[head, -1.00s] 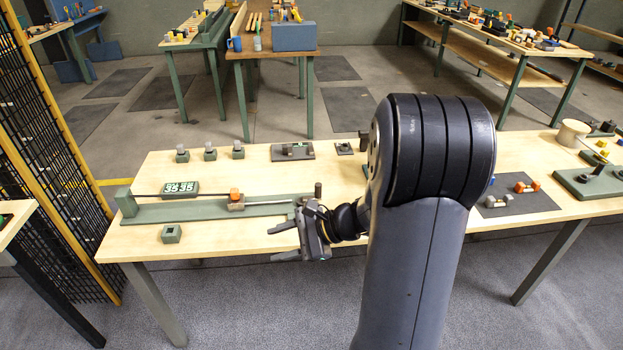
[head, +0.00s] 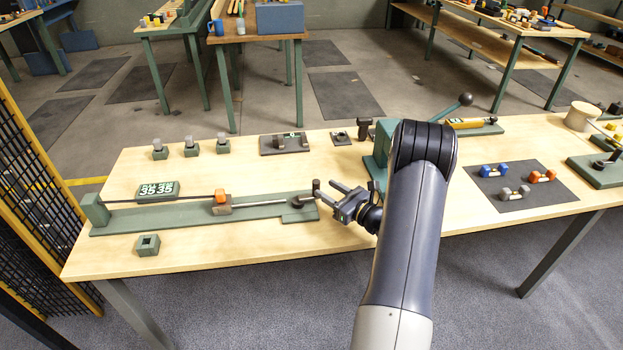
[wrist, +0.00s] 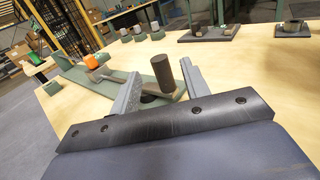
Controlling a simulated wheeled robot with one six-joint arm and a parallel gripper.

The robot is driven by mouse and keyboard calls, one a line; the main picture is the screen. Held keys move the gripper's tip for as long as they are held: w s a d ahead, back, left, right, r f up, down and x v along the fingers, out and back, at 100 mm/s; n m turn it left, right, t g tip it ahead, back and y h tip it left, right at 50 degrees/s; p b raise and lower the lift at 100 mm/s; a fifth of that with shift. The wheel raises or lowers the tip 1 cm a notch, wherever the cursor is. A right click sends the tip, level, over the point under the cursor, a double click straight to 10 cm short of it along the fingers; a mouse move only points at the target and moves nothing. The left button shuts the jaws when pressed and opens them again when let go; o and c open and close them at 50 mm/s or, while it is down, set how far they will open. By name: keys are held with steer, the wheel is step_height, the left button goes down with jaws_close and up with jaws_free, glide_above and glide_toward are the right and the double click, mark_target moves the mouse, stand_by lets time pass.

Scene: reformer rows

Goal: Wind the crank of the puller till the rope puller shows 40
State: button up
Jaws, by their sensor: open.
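The rope puller is a long green base (head: 180,217) along the table's left part, with a thin rod and an orange-marked slider (head: 221,203) partway along it. Its number plate (head: 157,190) stands behind the rod; the digits look like 35, but are small. The crank handle (head: 316,187), an upright dark post, stands at the base's right end. My gripper (head: 328,194) is open just right of the handle, fingers pointing at it. In the wrist view the handle (wrist: 163,75) shows upright in the gap between the fingertips; I cannot tell whether it is fully between them. No contact is visible.
A small green socket block (head: 148,245) sits in front of the puller. Several small blocks (head: 191,147) and dark fixtures (head: 286,143) stand behind it. A teal lever device (head: 380,155) stands behind my arm. A dark mat (head: 525,187) with dumbbell-shaped pieces lies to the right.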

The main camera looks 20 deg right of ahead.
mark_target(315, 180)
steer(key=p+x, duration=0.1)
steer(key=x, duration=0.6)
steer(key=shift+w, duration=0.1)
steer(key=shift+c, duration=0.4)
jaws_close()
steer(key=shift+w+f+n+g+y+b, duration=0.15)
steer(key=shift+n+g+y+b, duration=0.15)
steer(key=shift+y+b, duration=0.3)
steer(key=shift+w+n+g+y+b, duration=0.2)
steer(key=shift+n+y+b, duration=0.2)
steer(key=shift+b, duration=0.25)
steer(key=shift+w+a+n+g+y+b, duration=0.1)
steer(key=shift+n+g+y+b, duration=0.2)
steer(key=shift+y, duration=0.2)
steer(key=shift+w+a+n+g+y+b, duration=0.1)
steer(key=shift+w+n+g+y+b, duration=0.15)
steer(key=shift+n+y, duration=0.2)
